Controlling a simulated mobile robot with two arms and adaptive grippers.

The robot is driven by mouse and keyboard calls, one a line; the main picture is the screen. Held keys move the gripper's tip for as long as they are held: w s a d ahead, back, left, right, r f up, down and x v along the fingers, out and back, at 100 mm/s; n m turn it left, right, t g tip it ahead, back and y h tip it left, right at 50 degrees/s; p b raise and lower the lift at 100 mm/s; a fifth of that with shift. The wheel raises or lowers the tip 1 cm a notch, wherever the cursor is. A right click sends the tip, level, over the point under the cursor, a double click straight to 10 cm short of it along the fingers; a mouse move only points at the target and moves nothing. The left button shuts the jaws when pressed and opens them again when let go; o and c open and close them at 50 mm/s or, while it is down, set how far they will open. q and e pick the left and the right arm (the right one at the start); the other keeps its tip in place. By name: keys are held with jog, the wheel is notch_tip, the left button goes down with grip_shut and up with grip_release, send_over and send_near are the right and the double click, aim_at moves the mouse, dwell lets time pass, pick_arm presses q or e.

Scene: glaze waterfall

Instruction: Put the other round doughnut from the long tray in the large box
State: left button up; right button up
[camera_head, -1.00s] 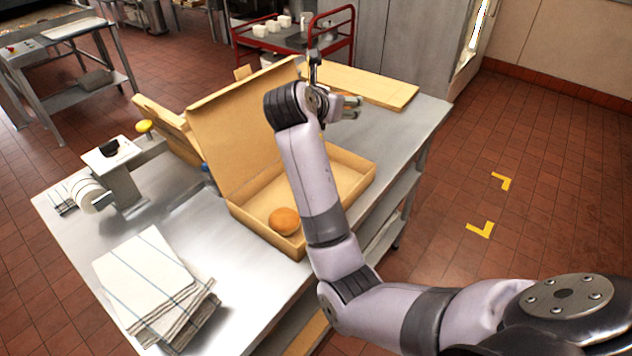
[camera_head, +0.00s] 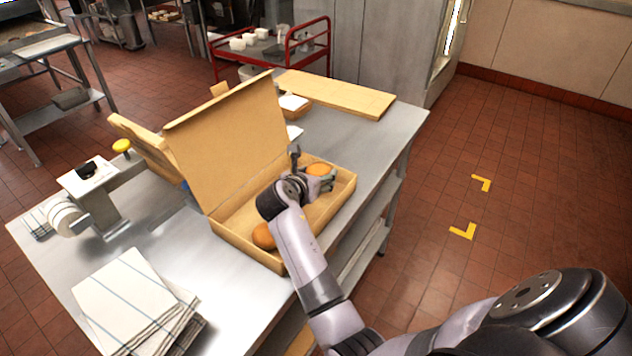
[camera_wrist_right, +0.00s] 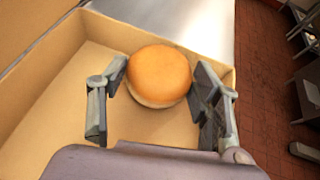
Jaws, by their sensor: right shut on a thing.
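My right gripper (camera_head: 313,174) is shut on a round orange-brown doughnut (camera_head: 320,169) over the far right part of the large open cardboard box (camera_head: 344,199). In the right wrist view the doughnut (camera_wrist_right: 158,72) sits between the two fingers, with the box floor (camera_wrist_right: 58,112) below. I cannot tell whether it touches the floor. Another round doughnut (camera_head: 264,237) lies in the near left corner of the box, partly hidden by my right arm. A long wooden tray or board (camera_head: 345,96) lies bare at the table's back. My left gripper is not in view.
The box lid (camera_head: 228,135) stands up on the left side. A stack of striped cloths (camera_head: 125,295) and a scale-like device (camera_head: 100,195) are on the metal table (camera_head: 215,300). A small container (camera_head: 294,104) stands by the board.

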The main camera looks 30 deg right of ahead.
notch_tip(320, 180, down, 3)
jog(key=shift+d+r, duration=0.1)
jog(key=shift+r, duration=0.1)
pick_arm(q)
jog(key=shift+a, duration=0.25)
pick_arm(e)
jog(key=shift+f, duration=0.1)
jog(key=o, duration=0.9)
jog(key=shift+c, duration=0.2)
